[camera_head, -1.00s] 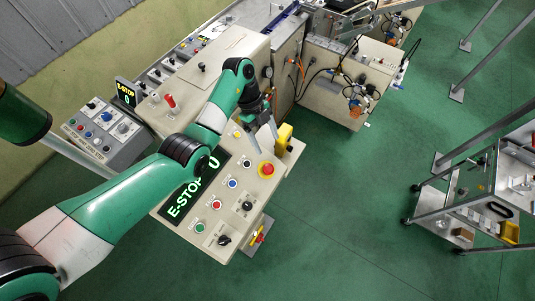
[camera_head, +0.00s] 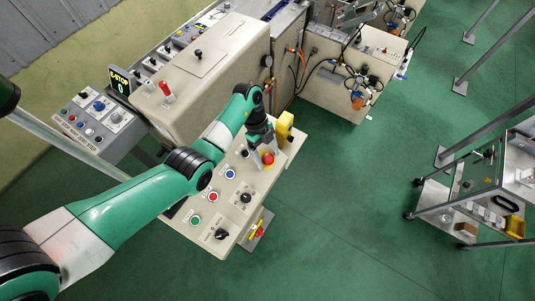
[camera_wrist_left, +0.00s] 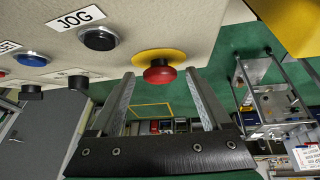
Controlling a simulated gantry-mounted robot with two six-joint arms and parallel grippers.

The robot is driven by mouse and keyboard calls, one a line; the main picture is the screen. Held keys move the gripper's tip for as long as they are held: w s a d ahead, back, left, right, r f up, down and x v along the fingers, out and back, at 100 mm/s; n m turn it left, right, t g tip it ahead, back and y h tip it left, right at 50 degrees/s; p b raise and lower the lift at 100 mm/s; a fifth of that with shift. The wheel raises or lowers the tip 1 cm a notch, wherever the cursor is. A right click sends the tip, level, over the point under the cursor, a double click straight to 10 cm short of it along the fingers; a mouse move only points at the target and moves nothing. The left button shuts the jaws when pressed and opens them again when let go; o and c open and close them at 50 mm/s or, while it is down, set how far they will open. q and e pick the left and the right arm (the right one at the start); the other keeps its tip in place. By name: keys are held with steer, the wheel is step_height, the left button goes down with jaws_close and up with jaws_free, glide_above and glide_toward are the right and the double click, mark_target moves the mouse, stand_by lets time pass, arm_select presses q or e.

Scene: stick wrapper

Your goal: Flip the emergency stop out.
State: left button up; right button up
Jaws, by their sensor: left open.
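The emergency stop (camera_head: 268,159) is a red mushroom button on a yellow disc, near the far right corner of the beige control panel (camera_head: 262,182). In the left wrist view the red button (camera_wrist_left: 159,73) stands out from the panel between the tips of my left gripper. My left gripper (camera_head: 261,154) is open, with its two grey fingers on either side of the button. In the wrist view the fingers (camera_wrist_left: 160,80) look apart from the button, but the exact gap is hard to tell. My arm hides part of the panel and its display. My right gripper does not show.
A black JOG button (camera_wrist_left: 98,39) and a blue button (camera_head: 230,174) sit beside the stop. A yellow block (camera_head: 284,127) stands close by at the panel's edge. A beige housing (camera_head: 215,65) rises behind.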

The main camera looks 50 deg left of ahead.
arm_select(q)
jaws_close()
stand_by(0.4)
